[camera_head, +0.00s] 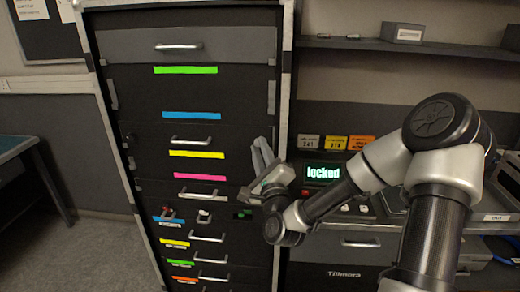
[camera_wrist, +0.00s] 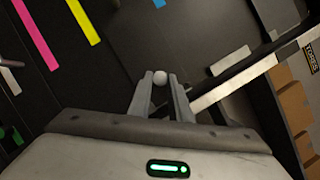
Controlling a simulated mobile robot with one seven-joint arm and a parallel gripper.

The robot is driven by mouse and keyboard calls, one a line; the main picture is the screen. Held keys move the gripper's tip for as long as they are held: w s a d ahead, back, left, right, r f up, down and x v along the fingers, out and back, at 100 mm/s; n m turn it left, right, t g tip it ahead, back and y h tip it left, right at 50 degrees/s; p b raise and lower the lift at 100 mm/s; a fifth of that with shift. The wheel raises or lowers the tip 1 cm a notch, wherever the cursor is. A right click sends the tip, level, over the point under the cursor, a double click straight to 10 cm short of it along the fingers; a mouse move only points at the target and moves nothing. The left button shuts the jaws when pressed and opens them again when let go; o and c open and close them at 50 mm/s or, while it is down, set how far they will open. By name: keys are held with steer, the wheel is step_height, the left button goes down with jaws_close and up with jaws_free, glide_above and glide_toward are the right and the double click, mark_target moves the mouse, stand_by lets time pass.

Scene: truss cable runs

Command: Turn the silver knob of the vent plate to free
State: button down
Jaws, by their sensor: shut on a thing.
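The silver knob (camera_wrist: 160,77) shows in the wrist view as a small pale ball between my two fingertips. My gripper (camera_wrist: 160,84) is shut on it. The vent plate behind it is dark, and its outline cannot be told from the black cabinet front. In the head view my gripper (camera_head: 263,150) is at the right side of the drawer cabinet, and its fingers hide the knob. A display (camera_head: 323,172) right of my gripper reads "locked" in pale green letters.
The tall black drawer cabinet (camera_head: 130,95) has several handles and coloured strips. A red-topped control (camera_head: 167,212) and a white knob (camera_head: 203,216) sit lower left of my gripper. A shelf (camera_head: 400,45) with a grey box (camera_head: 402,32) is at upper right.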

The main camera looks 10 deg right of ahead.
steer(key=shift+a+r+n+g+p, duration=0.2)
steer(key=shift+n+g, duration=0.75)
steer(key=shift+n, duration=1.55)
steer(key=shift+d+r+n+g+p, duration=0.25)
steer(key=shift+n+g, duration=0.75)
steer(key=shift+n, duration=1.5)
steer(key=shift+a+r+n+g+p, duration=0.25)
steer(key=shift+n+g, duration=0.7)
steer(key=shift+n, duration=1.55)
steer(key=shift+d+r+h, duration=0.1)
steer(key=shift+d+h, duration=0.05)
steer(key=shift+h, duration=0.15)
steer(key=c, duration=1.6)
jaws_free()
steer(key=v, duration=0.7)
steer(key=shift+s+r+b, duration=0.15)
steer(key=shift+s+b, duration=0.1)
steer(key=shift+b, duration=0.05)
